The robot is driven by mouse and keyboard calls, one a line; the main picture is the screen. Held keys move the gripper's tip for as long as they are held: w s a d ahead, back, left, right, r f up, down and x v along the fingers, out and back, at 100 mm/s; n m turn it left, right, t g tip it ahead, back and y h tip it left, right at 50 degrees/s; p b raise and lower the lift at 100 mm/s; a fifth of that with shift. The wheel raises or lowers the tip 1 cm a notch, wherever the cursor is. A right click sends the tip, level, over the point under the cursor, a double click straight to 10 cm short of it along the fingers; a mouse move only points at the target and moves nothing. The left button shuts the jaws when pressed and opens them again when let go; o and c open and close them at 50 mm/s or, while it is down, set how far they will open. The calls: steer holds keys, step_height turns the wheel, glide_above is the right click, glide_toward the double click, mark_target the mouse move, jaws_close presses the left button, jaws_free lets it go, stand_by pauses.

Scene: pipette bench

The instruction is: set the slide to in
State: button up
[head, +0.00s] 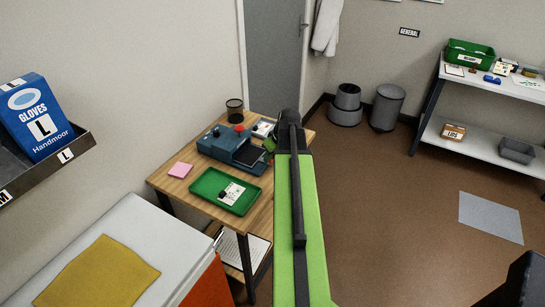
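A blue bench device (218,142) with a red knob on top stands on the small wooden table. A dark flat slide (249,155) sticks out from its right side, toward my arm. My green arm reaches across the table's right part and hides some of it. The end of my gripper (270,146) shows as a small green and dark piece at the slide's right end. The arm hides most of it, so I cannot tell whether it touches the slide or how its fingers stand.
A green tray (207,185) with a white card and a pink note pad (180,170) lie on the table in front of the device. A mesh cup (235,110) stands behind it. A glove box (45,117) sits on a wall shelf at left. The brown floor at right is mostly clear.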

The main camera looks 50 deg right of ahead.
jaws_close()
stand_by(1.1)
